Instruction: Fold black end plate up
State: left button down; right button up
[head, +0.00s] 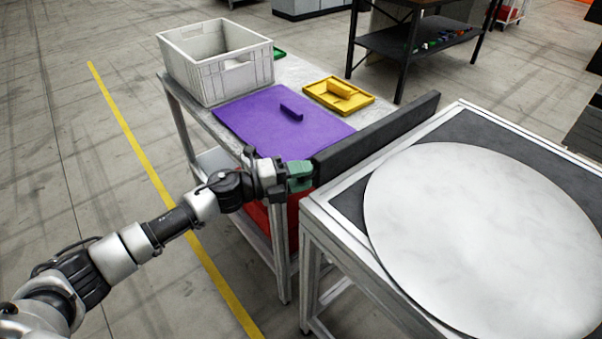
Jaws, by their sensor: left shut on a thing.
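The black end plate (376,135) is a long dark bar along the left edge of the framed table, its broad side facing left. It looks raised above the table top; its exact tilt is hard to judge. My left gripper (300,176) is at the plate's near end and shut on it. Green parts show at the jaws, against the plate's end, and hide the exact contact. My right gripper is not in view.
A large white disc (490,235) covers most of the framed table (335,232). Beside it, a metal cart holds a grey crate (218,65), a purple mat (270,128) and a yellow tray (365,101). A black shelf table (400,45) stands behind. Floor at left is clear.

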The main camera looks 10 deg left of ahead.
pick_arm(q)
jog(key=c, duration=0.8)
grip_release()
jog(key=b+v, duration=0.2)
jog(key=v, duration=0.8)
jog(key=shift+s+a, duration=0.25)
jog(key=shift+a, duration=0.05)
